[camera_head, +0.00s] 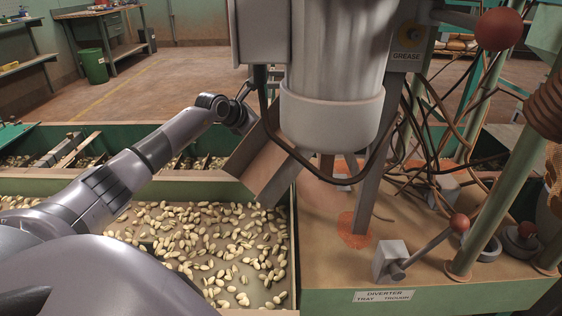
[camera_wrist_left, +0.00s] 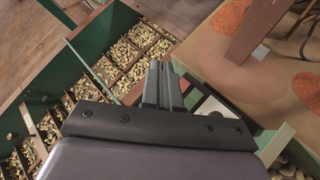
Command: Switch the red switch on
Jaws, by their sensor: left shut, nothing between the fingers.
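I cannot pick out a red switch for certain in either view. My left gripper (camera_head: 246,92) is at the end of the arm from the left, beside the slanted brown chute. In the left wrist view its two fingers (camera_wrist_left: 163,68) are together, with nothing between them. A pale block (camera_wrist_left: 210,107) shows partly to the right of the fingers, mostly hidden by the gripper body. My right gripper is not in view.
A big grey hopper spout (camera_head: 332,110) hangs in the middle. Nuts fill the green-walled bin (camera_head: 145,183). Loose cables (camera_head: 425,140) tangle on the right.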

